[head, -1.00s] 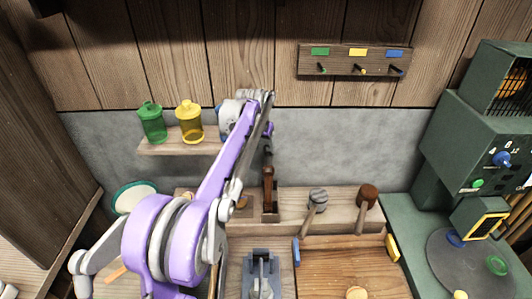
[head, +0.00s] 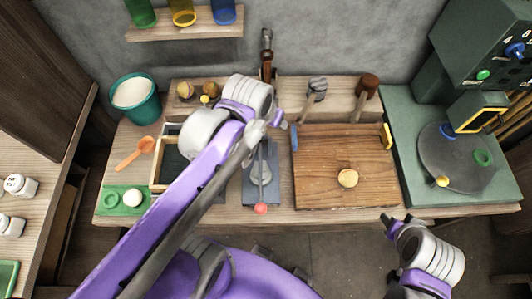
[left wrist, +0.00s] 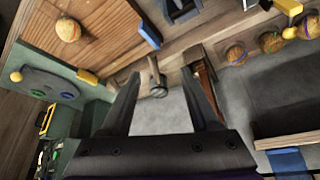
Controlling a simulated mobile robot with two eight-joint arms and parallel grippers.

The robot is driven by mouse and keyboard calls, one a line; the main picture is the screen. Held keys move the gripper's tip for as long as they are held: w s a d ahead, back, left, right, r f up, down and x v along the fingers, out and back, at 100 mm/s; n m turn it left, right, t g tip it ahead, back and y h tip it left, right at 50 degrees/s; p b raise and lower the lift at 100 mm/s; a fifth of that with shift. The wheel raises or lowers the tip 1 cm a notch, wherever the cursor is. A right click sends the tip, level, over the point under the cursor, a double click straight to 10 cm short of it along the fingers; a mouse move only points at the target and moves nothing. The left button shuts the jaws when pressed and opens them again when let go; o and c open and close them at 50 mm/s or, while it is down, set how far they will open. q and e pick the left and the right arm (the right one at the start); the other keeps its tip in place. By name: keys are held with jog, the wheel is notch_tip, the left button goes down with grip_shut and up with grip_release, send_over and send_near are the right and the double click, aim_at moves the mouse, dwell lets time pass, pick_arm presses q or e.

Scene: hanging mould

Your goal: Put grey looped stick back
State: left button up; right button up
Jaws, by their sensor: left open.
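I cannot make out a separate grey looped stick for certain. A brown upright tool with a grey metal top (head: 267,45) stands in a slot at the back of the bench. Its brown part also shows in the left wrist view (left wrist: 205,75). My left gripper (head: 278,122) is over the bench, in front of that tool. In the left wrist view my left gripper (left wrist: 160,74) has its fingers spread with nothing held, a grey-headed mallet (left wrist: 157,90) showing between them. My right gripper (head: 391,226) is at the lower right, in front of the bench, its jaw opening unclear.
A brown-headed mallet (head: 368,84) stands beside the grey-headed one on the back ledge. A wooden board (head: 330,180) bears a round tan piece (head: 348,178). A grey press with a red-knobbed lever (head: 262,208) is near my left arm. A green machine (head: 465,60) stands right.

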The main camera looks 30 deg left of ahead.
pick_arm(q)
jog(key=s+d+f, duration=0.2)
jog(key=s+f, duration=0.3)
jog(key=s, duration=0.2)
jog(key=shift+s+d+f, duration=0.15)
jog(key=shift+s+f, duration=0.05)
jog(key=shift+f, duration=0.1)
pick_arm(e)
jog(key=shift+o, duration=0.2)
dwell(0.6)
